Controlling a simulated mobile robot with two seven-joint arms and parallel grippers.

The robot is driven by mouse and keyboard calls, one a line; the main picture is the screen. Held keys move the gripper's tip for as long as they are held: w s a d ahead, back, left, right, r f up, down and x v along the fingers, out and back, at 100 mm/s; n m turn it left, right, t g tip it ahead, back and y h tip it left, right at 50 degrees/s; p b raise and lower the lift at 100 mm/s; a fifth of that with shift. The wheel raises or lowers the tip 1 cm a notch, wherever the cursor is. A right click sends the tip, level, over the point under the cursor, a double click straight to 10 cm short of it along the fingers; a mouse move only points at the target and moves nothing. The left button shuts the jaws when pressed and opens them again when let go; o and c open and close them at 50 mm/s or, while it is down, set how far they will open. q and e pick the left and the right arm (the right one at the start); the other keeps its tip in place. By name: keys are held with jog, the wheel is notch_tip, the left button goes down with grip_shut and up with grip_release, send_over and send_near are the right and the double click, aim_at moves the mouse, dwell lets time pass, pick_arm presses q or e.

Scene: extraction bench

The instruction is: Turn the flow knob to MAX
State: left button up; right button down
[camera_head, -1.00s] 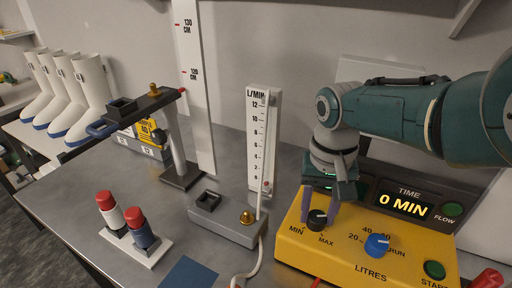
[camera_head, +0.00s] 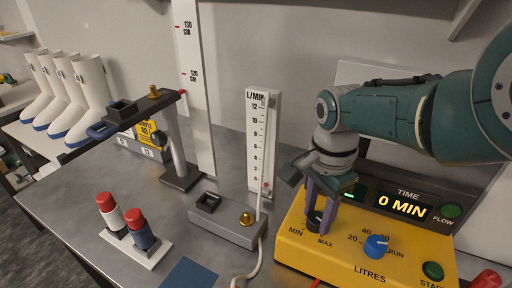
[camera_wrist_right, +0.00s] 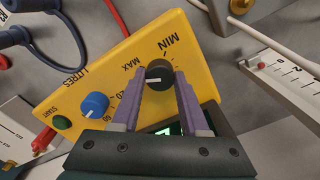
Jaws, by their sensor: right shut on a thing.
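The black flow knob (camera_head: 313,222) stands on the front left of the yellow control box (camera_head: 345,262), between the MIN and MAX labels. My right gripper (camera_head: 320,212) comes down from above, its purple fingers on either side of the knob and shut on it. The right wrist view shows the knob (camera_wrist_right: 159,70) between the two fingertips (camera_wrist_right: 160,78). Its white pointer line lies toward the left there, on the MAX label's side; how exactly it meets the MAX mark is hard to tell. My left gripper is not in view.
A blue litres knob (camera_head: 376,246) and a green start button (camera_head: 432,270) sit right of the flow knob. A display (camera_head: 402,203) reads 0 MIN. The flow meter (camera_head: 260,140) and its grey base (camera_head: 226,228) stand left of the box.

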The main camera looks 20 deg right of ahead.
aim_at(317, 217)
jog(key=shift+m, duration=1.9)
jog(key=shift+c, duration=2.1)
grip_release()
notch_tip(317, 217, up, 10)
jog(key=p, duration=0.8)
